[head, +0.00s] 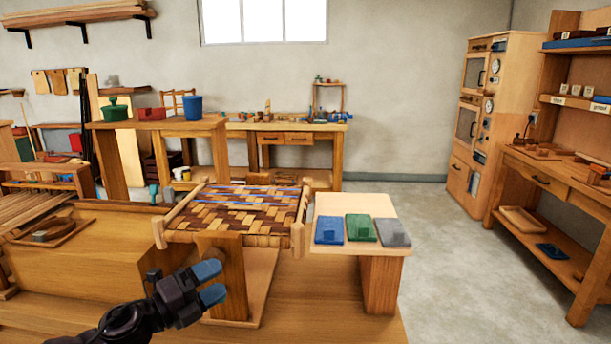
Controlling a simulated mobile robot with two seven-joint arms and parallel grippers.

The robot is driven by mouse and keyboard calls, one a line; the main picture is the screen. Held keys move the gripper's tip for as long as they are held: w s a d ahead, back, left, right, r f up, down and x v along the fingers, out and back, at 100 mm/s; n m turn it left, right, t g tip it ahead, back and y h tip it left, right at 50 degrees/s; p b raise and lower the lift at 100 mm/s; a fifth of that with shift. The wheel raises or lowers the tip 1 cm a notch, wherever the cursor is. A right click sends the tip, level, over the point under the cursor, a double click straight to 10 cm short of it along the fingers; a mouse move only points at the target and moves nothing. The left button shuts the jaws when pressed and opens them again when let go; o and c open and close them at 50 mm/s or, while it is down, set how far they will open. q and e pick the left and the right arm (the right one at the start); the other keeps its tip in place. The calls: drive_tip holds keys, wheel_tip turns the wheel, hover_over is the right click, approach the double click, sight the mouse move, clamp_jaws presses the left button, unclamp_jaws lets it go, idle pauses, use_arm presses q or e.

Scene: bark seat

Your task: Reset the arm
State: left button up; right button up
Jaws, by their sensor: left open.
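My left gripper (211,282) is in the lower left of the head view, with its two blue fingertips apart and nothing between them. It is in front of the woven bark seat (240,207), which rests on a wooden stand (232,290). The seat is woven in brown and tan strips, with some blue strips toward its far side. The gripper covers part of the lower stand in the picture; whether it touches the stand cannot be told. My right gripper does not show.
A small side table (345,205) right of the seat holds a blue pad (329,230), a green pad (361,228) and a grey pad (393,232). A raised shelf behind bears a green pot (115,112) and a blue cup (192,107). Floor (445,250) at the right is clear.

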use_arm(q)
drive_tip(key=s+a+f+n+t+y+p, duration=0.1)
drive_tip(key=s+a+f+n+y, duration=0.2)
drive_tip(key=s+f+n+y, duration=0.6)
drive_tip(key=s+a+f+n+t+y, duration=0.25)
drive_tip(key=f+n, duration=0.25)
drive_tip(key=n, duration=0.8)
drive_tip(key=s+a+f+n+g+y, duration=0.1)
drive_tip(key=s+f+n, duration=0.1)
drive_tip(key=s+f, duration=0.2)
drive_tip(key=s+a+f+n+g, duration=0.1)
drive_tip(key=s+f+n+g, duration=0.1)
drive_tip(key=s, duration=0.8)
drive_tip(key=s+a+f+n+g+y+p, duration=0.1)
drive_tip(key=s+f+n+g, duration=0.1)
drive_tip(key=s+f, duration=0.3)
drive_tip(key=shift+s+a+f+n+y, duration=0.4)
drive_tip(key=shift+s+n, duration=0.1)
drive_tip(key=shift+s, duration=0.65)
